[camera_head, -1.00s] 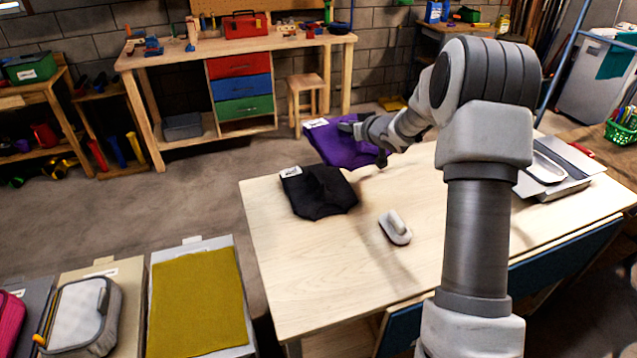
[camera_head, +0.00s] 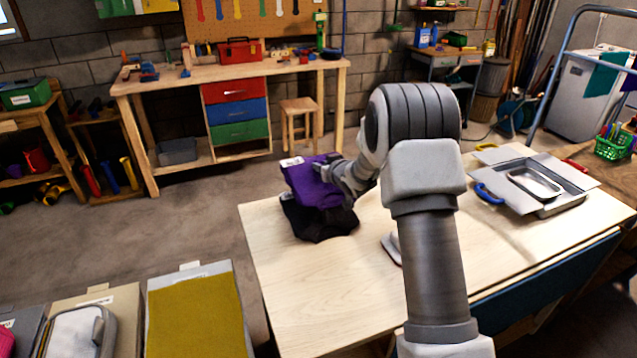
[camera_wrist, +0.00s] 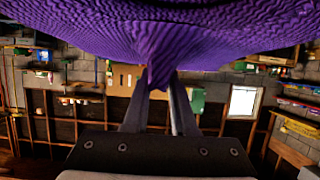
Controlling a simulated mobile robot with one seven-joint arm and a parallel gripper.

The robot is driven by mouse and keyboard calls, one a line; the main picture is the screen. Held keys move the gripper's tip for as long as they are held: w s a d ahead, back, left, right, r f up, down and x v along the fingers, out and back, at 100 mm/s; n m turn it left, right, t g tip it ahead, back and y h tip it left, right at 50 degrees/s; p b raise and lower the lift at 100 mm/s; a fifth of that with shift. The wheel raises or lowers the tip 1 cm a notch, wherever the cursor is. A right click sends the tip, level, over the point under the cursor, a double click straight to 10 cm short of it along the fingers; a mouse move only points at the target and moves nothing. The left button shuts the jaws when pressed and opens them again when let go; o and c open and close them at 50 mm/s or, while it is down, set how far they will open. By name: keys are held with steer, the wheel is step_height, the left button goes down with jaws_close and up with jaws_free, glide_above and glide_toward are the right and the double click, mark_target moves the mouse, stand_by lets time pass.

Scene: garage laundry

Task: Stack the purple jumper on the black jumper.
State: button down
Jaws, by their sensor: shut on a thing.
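The purple jumper (camera_head: 312,182) is folded, with a white label at its far left corner. My gripper (camera_head: 332,172) is shut on its right side. In the wrist view the purple jumper (camera_wrist: 190,35) fills the top of the picture, and a pinched fold hangs between the fingers of my gripper (camera_wrist: 160,85). I cannot tell whether the two touch.
A grey-white handled tool (camera_head: 391,246) is partly hidden behind my arm. An open grey case with a metal tray (camera_head: 535,183) lies on the table's right. The table's near left part is clear. Boxes, one with a mustard cloth (camera_head: 196,318), stand at the lower left.

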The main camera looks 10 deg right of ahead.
mark_target(318, 179)
steer(key=shift+w+a+f, duration=0.15)
steer(key=shift+a+f, duration=0.1)
steer(key=shift+a, duration=0.35)
steer(key=shift+f, duration=2)
steer(key=shift+f+b, duration=0.35)
steer(key=shift+b, duration=0.05)
steer(key=shift+f+b, duration=0.3)
steer(key=shift+b, duration=0.05)
steer(key=c, duration=0.7)
jaws_free()
